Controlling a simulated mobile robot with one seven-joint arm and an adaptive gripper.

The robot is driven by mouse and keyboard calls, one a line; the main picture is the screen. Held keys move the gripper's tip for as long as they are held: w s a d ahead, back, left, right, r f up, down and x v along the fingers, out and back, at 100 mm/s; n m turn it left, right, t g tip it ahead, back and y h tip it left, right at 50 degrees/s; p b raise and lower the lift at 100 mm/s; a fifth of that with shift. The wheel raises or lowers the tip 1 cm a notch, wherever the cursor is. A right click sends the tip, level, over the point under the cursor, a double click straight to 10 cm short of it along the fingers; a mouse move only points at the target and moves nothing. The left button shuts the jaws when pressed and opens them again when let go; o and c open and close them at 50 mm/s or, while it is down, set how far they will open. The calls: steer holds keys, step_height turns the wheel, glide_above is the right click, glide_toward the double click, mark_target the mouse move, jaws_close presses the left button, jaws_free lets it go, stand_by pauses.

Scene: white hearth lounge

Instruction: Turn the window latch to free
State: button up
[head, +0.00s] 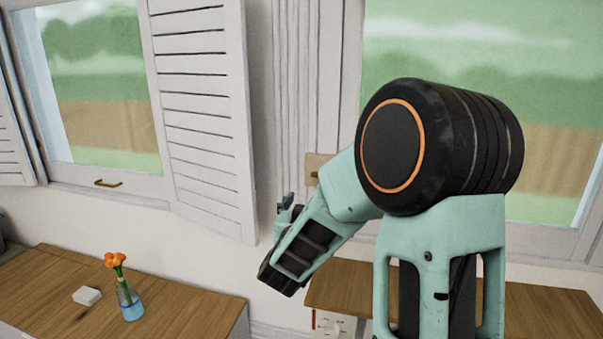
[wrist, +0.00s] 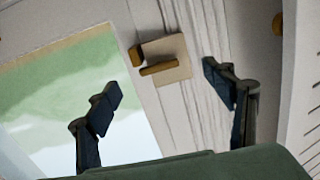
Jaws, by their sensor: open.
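The window latch shows in the wrist view as a beige plate (wrist: 175,55) with a brass lever (wrist: 158,69) on it, and a small brass piece (wrist: 136,55) at the plate's edge. In the head view the plate (head: 316,161) is on the window frame, partly hidden behind my arm. My gripper (wrist: 161,79) is open and empty, with its dark fingers on either side of the latch as seen in the wrist view. It does not visibly touch the lever. In the head view my gripper (head: 284,205) is largely hidden behind my wrist.
A louvred white shutter (head: 205,100) stands left of my gripper. Below are a wooden top (head: 190,305) with a flower vase (head: 130,300) and a white block (head: 87,295), and another wooden shelf (head: 345,290) under my arm. A brass handle (head: 108,184) is on the left window.

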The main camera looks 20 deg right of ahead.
steer(key=w+d+r+h, duration=0.1)
steer(key=w+d+r, duration=0.1)
steer(key=w+d, duration=0.4)
steer(key=w, duration=0.2)
steer(key=shift+w+d, duration=0.15)
steer(key=shift+w, duration=0.25)
steer(key=c, duration=1.2)
